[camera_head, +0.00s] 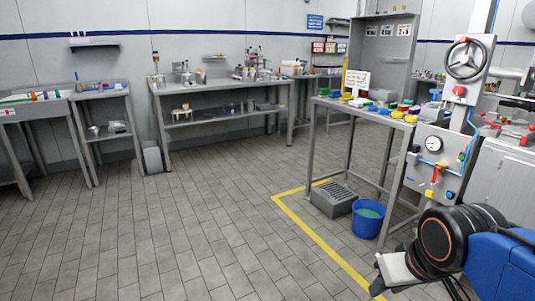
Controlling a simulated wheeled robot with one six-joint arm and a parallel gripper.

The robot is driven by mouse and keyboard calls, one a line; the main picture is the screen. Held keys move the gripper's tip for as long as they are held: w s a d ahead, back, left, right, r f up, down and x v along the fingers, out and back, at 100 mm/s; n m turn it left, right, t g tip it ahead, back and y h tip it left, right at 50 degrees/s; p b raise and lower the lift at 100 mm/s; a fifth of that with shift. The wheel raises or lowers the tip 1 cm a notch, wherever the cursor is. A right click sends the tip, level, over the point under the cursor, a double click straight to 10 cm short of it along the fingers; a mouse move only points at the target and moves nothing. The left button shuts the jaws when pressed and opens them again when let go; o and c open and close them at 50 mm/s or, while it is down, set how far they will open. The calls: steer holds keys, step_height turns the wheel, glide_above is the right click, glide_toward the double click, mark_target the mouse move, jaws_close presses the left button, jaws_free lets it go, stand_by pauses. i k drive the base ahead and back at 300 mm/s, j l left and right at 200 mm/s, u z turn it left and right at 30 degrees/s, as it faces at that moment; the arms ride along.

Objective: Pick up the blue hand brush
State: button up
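A small blue item (436,94) stands among other things near the right end of the tall metal table's top (352,109). It may be the blue hand brush, but it is too small to tell. My arm, with a black round joint and a blue link, fills the lower right corner. A pale metal part with dark ends at its left side seems to be my gripper (392,272). It is in front of the table and well below its top, apart from the blue item. Whether its fingers are open or shut cannot be made out.
A blue bucket (368,219) and a grey crate (333,198) stand on the floor under the table. A gauge panel (437,158) with a handwheel stands at right. Workbenches (215,88) line the back wall. The tiled floor at centre and left is clear.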

mark_target(336, 95)
steer(key=i, duration=1.2)
steer(key=i+j+z, duration=0.1)
steer(key=i, duration=1.05)
steer(key=i+j, duration=0.1)
steer(key=i, duration=1.1)
steer(key=i+z, duration=0.35)
steer(key=k, duration=0.1)
